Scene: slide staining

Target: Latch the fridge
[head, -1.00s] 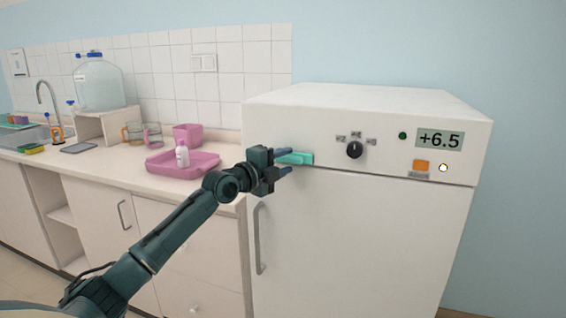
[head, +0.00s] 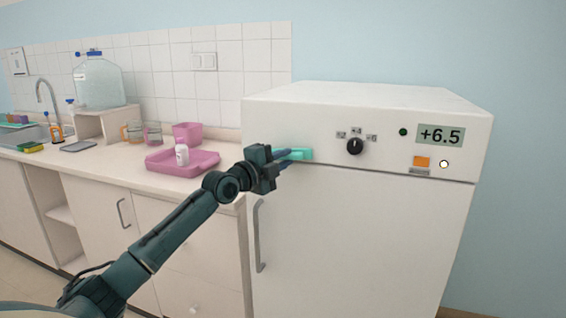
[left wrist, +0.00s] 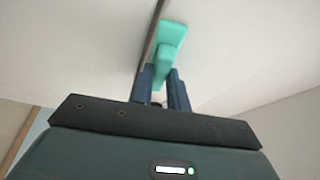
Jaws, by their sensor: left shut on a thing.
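The white fridge (head: 350,235) stands at the right with its door closed against the body, as far as the head view shows. A teal latch (head: 302,154) sits on its front, at the seam below the control panel, near the left side. My left gripper (head: 290,156) is shut on the latch. In the left wrist view both fingers (left wrist: 163,88) close around the stem of the latch (left wrist: 172,38), beside the dark seam. The fingers partly hide the latch in the head view. My right gripper is not in view.

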